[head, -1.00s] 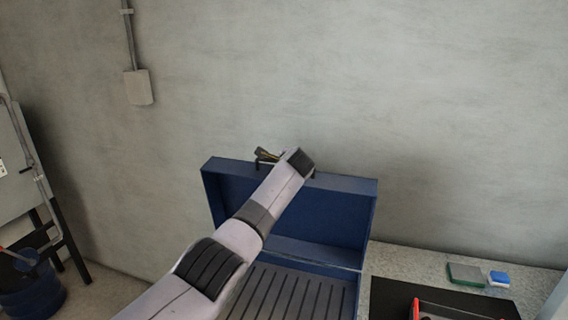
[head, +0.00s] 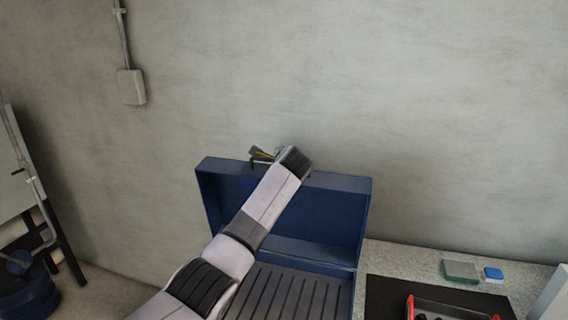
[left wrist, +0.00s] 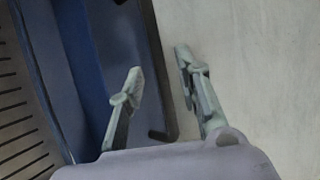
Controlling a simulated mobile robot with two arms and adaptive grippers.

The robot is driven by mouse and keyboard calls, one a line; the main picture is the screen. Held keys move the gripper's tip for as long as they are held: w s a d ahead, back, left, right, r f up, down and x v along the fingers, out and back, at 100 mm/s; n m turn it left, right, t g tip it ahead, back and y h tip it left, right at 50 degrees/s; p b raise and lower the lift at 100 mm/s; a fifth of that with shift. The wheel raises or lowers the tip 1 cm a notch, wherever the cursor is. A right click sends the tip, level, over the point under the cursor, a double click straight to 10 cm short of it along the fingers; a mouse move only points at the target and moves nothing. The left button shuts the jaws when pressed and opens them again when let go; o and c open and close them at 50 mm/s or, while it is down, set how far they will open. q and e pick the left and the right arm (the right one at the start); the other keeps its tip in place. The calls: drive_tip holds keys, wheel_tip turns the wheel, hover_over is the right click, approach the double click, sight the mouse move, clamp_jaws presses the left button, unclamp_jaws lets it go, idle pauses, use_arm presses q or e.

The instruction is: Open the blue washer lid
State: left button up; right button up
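The blue washer lid (head: 335,217) stands raised, roughly upright, at the back of the blue washer, with its inner side facing me. The dark slatted inside of the washer (head: 290,296) shows below it. My left arm crosses in front of the lid. My left gripper (head: 262,154) is at the lid's top edge, partly hidden behind my wrist. In the left wrist view my left gripper (left wrist: 160,85) has its fingers apart, one on each side of the lid's edge (left wrist: 150,50) in the picture. I cannot tell whether they touch it. My right gripper is not in view.
A grey wall with a conduit box (head: 131,87) rises behind the lid. A blue bucket (head: 30,296) stands at the lower left.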

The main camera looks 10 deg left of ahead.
use_arm(q)
drive_tip(key=v, duration=0.9)
